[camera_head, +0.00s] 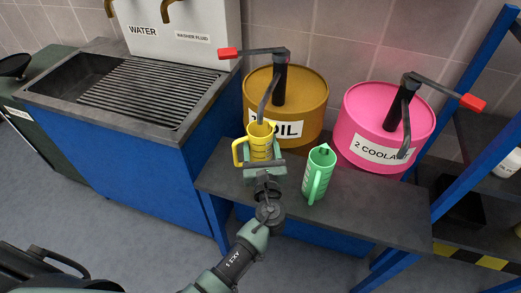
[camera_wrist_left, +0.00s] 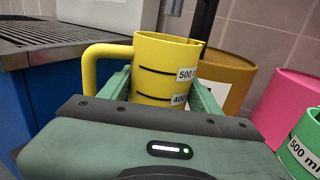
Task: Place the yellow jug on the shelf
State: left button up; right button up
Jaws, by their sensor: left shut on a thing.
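The yellow jug (camera_head: 261,141) stands upright on the low dark bench in front of the orange oil drum, below its spout. Its handle points left. In the left wrist view the jug (camera_wrist_left: 160,55) sits between the green fingers, with measure marks and labels on its side. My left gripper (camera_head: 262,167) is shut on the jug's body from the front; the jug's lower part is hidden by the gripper. A blue and yellow-black striped shelf rack (camera_head: 478,258) stands at the right edge. My right gripper is not in view.
A green jug (camera_head: 319,174) stands close to the right of the yellow jug. The oil drum (camera_head: 306,97) and pink coolant drum (camera_head: 385,125) with pump levers stand behind. The bench (camera_head: 375,212) is bare at right. A blue sink cabinet (camera_head: 130,150) stands left.

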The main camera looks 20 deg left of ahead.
aim_at(261, 158)
pick_arm(q)
jog(key=shift+f, duration=1.4)
jog(key=o, duration=1.4)
jog(key=shift+f, duration=0.1)
jog(key=shift+o, duration=0.2)
jog(key=shift+s+d, duration=0.1)
jog(key=shift+s, duration=0.25)
jog(key=b+v, duration=0.1)
jog(key=v, duration=1)
jog(key=shift+s, duration=0.2)
jog(key=shift+d, duration=0.1)
